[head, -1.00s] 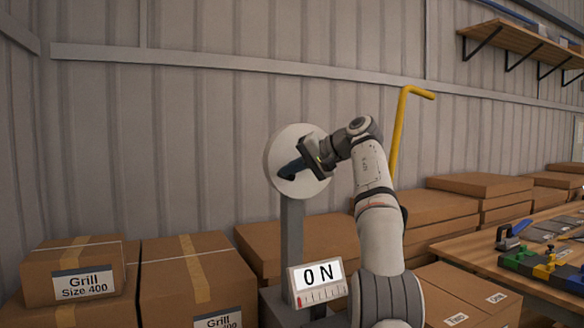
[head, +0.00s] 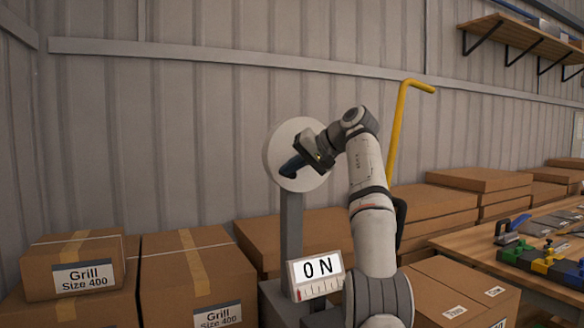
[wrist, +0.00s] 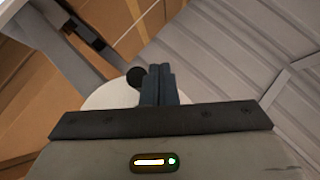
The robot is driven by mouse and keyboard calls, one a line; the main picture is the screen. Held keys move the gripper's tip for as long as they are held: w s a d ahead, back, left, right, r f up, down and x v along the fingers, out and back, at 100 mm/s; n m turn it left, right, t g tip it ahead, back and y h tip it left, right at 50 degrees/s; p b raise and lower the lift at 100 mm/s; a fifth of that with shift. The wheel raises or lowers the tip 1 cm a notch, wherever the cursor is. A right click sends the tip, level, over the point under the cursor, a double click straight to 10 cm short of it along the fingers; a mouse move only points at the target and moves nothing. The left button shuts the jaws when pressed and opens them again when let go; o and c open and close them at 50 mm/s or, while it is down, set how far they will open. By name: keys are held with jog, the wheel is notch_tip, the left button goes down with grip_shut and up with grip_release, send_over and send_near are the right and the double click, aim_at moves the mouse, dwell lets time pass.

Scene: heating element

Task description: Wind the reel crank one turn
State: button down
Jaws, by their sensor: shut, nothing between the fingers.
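The reel is a pale round disc (head: 283,140) on a grey post, left of my arm in the head view. Part of the disc (wrist: 105,97) shows behind my fingers in the wrist view. A round black knob (wrist: 136,77), seemingly the crank's handle, is just left of my fingertips. I cannot tell whether they touch. My gripper (head: 286,168) is in front of the disc, its dark fingers shut and empty. The fingers (wrist: 158,68) lie side by side in the wrist view. The crank's arm is hidden in the head view.
A display reading "0 N" (head: 317,275) stands at the foot of the post. Cardboard boxes (head: 195,265) are at left and behind. A yellow bent pole (head: 401,115) rises behind my arm. A wooden workbench (head: 490,258) with tools is at right.

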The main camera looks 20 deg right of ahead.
jog(key=shift+w+d+f, duration=0.1)
jog(key=shift+w+f, duration=0.1)
jog(key=shift+f, duration=0.1)
jog(key=shift+s, duration=0.1)
dwell(0.7)
